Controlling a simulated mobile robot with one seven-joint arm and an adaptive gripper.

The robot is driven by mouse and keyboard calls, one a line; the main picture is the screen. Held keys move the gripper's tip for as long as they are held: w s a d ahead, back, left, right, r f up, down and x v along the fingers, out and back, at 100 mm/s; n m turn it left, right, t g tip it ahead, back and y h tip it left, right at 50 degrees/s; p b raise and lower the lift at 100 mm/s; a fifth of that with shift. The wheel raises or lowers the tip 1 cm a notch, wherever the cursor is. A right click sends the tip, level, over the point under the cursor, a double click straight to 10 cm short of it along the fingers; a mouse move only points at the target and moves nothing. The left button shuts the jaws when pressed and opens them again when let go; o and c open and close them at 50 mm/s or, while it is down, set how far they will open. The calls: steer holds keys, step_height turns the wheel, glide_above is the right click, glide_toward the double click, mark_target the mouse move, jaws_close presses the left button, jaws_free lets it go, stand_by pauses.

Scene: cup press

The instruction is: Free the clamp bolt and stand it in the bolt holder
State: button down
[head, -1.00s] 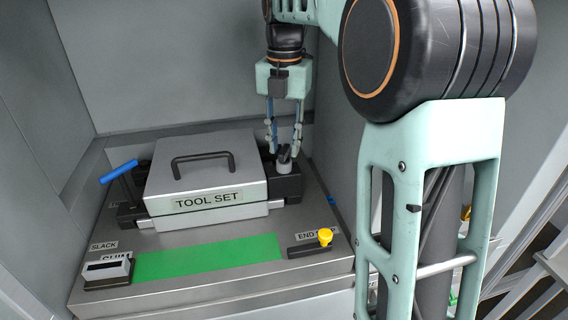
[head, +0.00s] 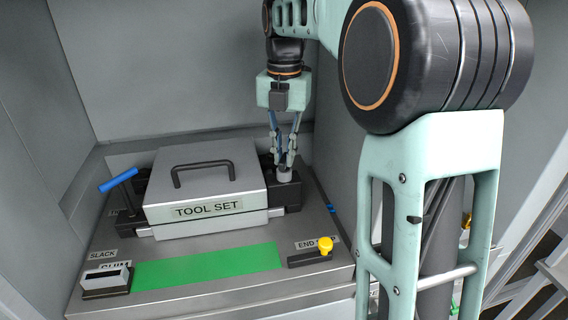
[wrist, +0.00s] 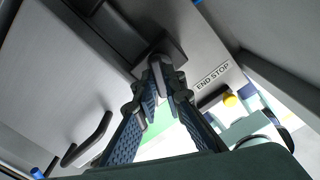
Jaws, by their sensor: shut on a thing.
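My gripper (head: 284,163) points down at the right end of the tool set box, its fingers closed together. It is shut on the dark top of the clamp bolt, which stands above a light grey round collar (head: 284,177) at the right black clamp block (head: 292,195). The fingers mostly hide the bolt in the head view. In the wrist view my gripper (wrist: 165,85) closes on a dark piece at the edge of the block. I cannot make out a bolt holder.
The grey tool set box (head: 205,180) with a black handle stands left of my gripper. A blue T-handle (head: 118,180) stands at its left clamp. Walls stand close behind.

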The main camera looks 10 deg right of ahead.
steer(key=shift+r+n+p, duration=0.1)
steer(key=shift+n+p, duration=1.05)
steer(key=shift+n, duration=1.05)
steer(key=shift+n+p, duration=0.6)
steer(key=shift+p, duration=0.3)
steer(key=shift+s+d+f+n+p, duration=0.1)
steer(key=shift+s+f+n+p, duration=0.25)
steer(key=shift+p, duration=1.2)
